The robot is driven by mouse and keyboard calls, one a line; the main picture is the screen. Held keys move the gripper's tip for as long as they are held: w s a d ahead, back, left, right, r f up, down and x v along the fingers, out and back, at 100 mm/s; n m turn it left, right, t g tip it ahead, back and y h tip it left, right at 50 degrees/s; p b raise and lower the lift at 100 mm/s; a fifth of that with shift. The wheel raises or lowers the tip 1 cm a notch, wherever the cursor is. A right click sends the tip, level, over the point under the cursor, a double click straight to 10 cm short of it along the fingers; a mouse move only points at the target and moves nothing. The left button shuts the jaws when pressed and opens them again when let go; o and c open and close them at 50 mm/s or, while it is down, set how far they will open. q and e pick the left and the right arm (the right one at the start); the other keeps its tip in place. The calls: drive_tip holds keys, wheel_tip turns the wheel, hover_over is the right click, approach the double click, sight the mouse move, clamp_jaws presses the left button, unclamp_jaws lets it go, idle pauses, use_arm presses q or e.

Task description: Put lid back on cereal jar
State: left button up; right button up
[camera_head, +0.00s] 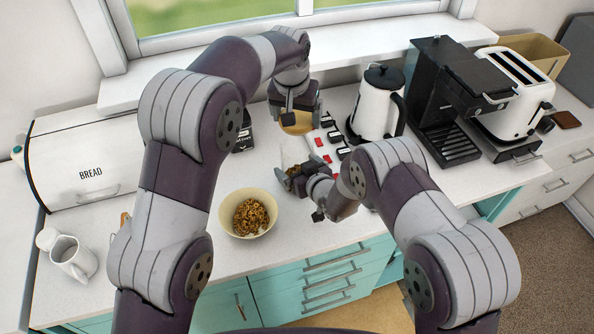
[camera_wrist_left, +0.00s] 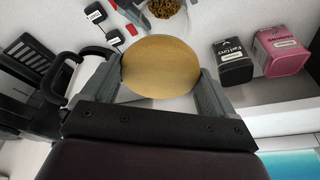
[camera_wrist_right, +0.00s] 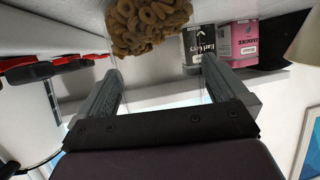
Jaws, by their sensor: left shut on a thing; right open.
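My left gripper (camera_head: 296,108) is shut on the round wooden lid (camera_head: 297,124), which also shows between the fingers in the left wrist view (camera_wrist_left: 160,66). The cereal jar is clear and hard to make out. Its ring-shaped cereal (camera_wrist_right: 148,24) shows at the top of the right wrist view, with faint glass edges between the fingers. My right gripper (camera_wrist_right: 160,88) is open, with its fingers either side of the jar. In the head view it is low, in front of the lid (camera_head: 296,180). I cannot tell whether the lid touches the jar.
A cream bowl of cereal (camera_head: 232,228) stands near the counter's front edge. A black tin (camera_wrist_left: 233,64) and a pink tin (camera_wrist_left: 281,53) stand together. A white kettle (camera_head: 375,108) and a black coffee machine (camera_head: 445,95) are to the right, a bread bin (camera_head: 75,160) to the left.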

drive_tip(key=c, duration=1.2)
use_arm(q)
approach(296, 139)
drive_tip(key=shift+s+d+f, duration=0.2)
drive_tip(key=shift+s+f, duration=0.3)
drive_tip(key=shift+f, duration=0.15)
drive_tip(key=shift+s+d+f, duration=0.2)
drive_tip(key=shift+s+f, duration=0.3)
drive_tip(key=shift+f, duration=0.15)
use_arm(e)
drive_tip(key=shift+o, duration=0.2)
use_arm(q)
drive_tip(key=shift+f, duration=0.15)
drive_tip(key=shift+f, duration=0.75)
drive_tip(key=shift+f, duration=0.3)
drive_tip(key=shift+f, duration=0.15)
